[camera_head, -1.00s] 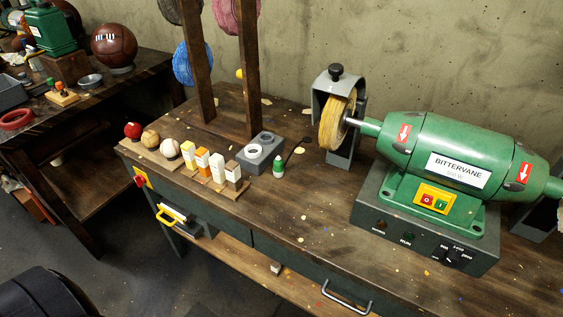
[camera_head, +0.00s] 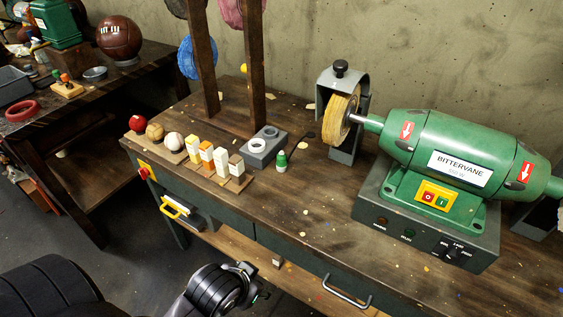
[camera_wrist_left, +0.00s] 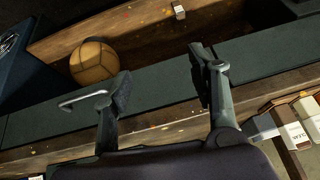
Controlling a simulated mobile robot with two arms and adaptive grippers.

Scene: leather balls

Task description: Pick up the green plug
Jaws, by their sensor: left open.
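The green plug (camera_head: 282,159) is a small green piece with a white base. It stands upright on the workbench, just right of the grey block with two round holes (camera_head: 264,147). My left gripper (camera_head: 247,281) is in the lower middle of the head view, in front of the bench and well short of the plug. In the left wrist view its two fingers (camera_wrist_left: 163,88) are spread apart with nothing between them. The plug is not seen in the left wrist view. My right gripper is in neither view.
Coloured blocks on a wooden board (camera_head: 229,182) and several small balls (camera_head: 174,141) stand left of the plug. A green buffing machine (camera_head: 460,160) fills the bench's right side. A drawer handle (camera_head: 346,294) sticks out in front. A tan ball (camera_wrist_left: 94,62) lies on the lower shelf.

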